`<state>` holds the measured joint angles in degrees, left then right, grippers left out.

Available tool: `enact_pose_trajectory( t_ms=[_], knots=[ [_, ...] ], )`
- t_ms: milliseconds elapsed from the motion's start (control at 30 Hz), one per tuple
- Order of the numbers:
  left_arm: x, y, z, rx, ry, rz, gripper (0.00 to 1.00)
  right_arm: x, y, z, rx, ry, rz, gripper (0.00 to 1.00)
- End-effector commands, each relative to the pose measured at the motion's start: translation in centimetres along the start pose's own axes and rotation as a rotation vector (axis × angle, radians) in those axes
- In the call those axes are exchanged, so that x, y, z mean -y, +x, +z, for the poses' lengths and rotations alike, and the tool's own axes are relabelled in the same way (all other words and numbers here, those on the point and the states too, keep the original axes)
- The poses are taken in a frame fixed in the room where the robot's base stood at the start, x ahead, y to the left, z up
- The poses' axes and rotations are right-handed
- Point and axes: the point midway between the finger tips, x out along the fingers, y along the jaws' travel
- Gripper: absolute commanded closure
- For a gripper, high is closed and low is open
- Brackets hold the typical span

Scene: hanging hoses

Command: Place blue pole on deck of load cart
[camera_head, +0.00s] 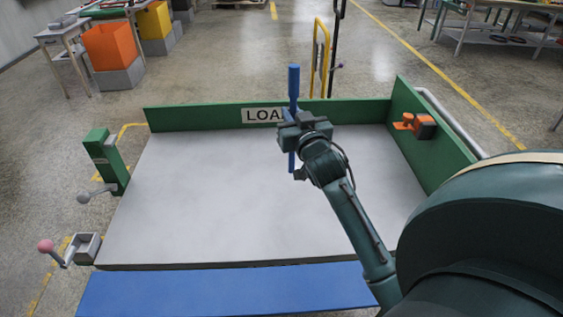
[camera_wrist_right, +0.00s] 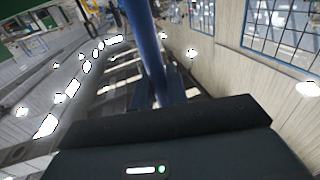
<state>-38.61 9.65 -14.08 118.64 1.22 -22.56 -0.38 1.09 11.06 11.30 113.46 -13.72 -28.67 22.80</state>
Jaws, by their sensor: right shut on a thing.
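The blue pole (camera_head: 293,82) stands roughly upright in the head view, over the far part of the cart deck. My right gripper (camera_head: 303,122) is shut on it around its middle. The pole's upper part rises above the green back board, and its lower part shows below the gripper. I cannot tell whether its lower end touches the deck. The blue pole (camera_wrist_right: 148,50) also shows in the right wrist view, running up from the gripper. The load cart's deck (camera_head: 200,205) is pale grey and bare. My left gripper is not in view.
Green boards edge the deck at the back (camera_head: 190,117) and right (camera_head: 430,120). An orange clamp-like part (camera_head: 415,125) sits on the right board. A green post with a lever (camera_head: 104,158) and a pink-knobbed crank (camera_head: 62,252) stand left. A blue strip (camera_head: 230,290) runs along the front.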

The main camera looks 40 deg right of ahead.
Motion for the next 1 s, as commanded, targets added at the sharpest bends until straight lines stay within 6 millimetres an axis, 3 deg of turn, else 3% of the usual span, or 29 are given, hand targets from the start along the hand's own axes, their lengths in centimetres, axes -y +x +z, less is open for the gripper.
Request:
enact_pose_trajectory(
  t_ms=[100, 500, 933, 967, 1000],
  knots=[
    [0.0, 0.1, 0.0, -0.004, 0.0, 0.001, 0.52, 0.0, -0.1, 2.4, 0.003, 0.002, 0.001, 1.0],
    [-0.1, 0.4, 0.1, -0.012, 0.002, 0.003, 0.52, 0.1, -0.1, 7.0, 0.0, 0.001, 0.0, 1.0],
    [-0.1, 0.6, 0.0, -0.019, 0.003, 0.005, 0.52, 0.1, -0.1, 7.7, -0.002, 0.001, -0.001, 1.0],
    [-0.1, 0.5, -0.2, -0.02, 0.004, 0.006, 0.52, 0.1, -0.1, 7.6, -0.001, 0.0, -0.001, 0.82],
    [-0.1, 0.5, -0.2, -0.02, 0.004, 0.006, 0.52, 0.1, -0.1, 7.5, -0.001, 0.0, -0.001, 0.79]
  ],
)
